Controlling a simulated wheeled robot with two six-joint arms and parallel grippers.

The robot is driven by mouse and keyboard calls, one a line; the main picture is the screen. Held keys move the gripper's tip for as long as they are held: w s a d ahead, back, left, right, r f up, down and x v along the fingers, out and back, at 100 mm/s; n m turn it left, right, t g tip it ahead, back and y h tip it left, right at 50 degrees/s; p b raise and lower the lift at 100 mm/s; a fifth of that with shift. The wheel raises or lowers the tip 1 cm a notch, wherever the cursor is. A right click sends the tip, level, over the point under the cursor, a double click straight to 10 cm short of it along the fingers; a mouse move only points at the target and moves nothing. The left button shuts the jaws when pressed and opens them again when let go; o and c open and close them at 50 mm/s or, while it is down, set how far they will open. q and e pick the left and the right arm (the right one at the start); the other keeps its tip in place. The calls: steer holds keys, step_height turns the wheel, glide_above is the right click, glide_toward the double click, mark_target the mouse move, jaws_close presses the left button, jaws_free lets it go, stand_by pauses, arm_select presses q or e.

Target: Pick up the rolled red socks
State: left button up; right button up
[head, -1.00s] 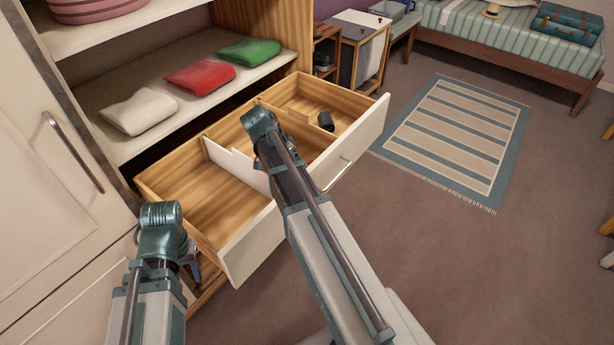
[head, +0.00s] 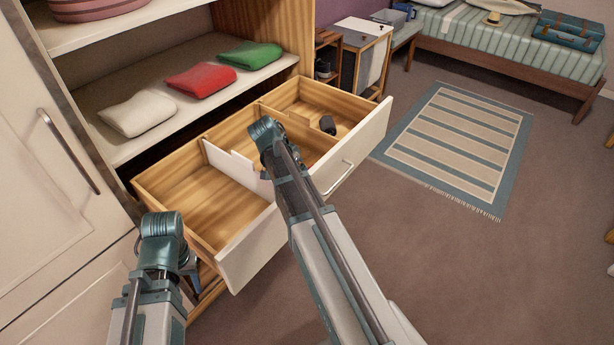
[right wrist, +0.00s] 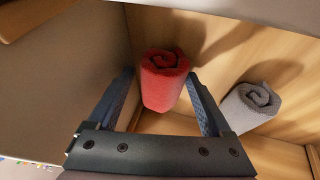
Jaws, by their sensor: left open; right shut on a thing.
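The rolled red socks (right wrist: 163,82) show in the right wrist view, standing with the spiral end up between the two fingers of my right gripper (right wrist: 160,100). The gripper is shut on them inside the open drawer (head: 245,262). In the head view my right arm hides both the gripper and the red socks. A grey roll (right wrist: 250,105) lies to the right of the red one in the right wrist view. My left gripper (head: 191,280) is open and empty, low beside the drawer's left front corner and partly hidden by its own wrist.
A white divider (head: 228,165) splits the drawer. Folded white (head: 138,114), red (head: 200,80) and green (head: 250,54) cloths lie on the shelf above. The floor by the striped rug (head: 455,145) is clear.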

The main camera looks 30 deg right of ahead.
arm_select(q)
steer(key=shift+r, duration=0.15)
arm_select(e)
steer(key=shift+r, duration=0.1)
arm_select(q)
step_height(320, 180, up, 18)
steer(key=p, duration=1.8)
arm_select(e)
step_height(320, 180, up, 18)
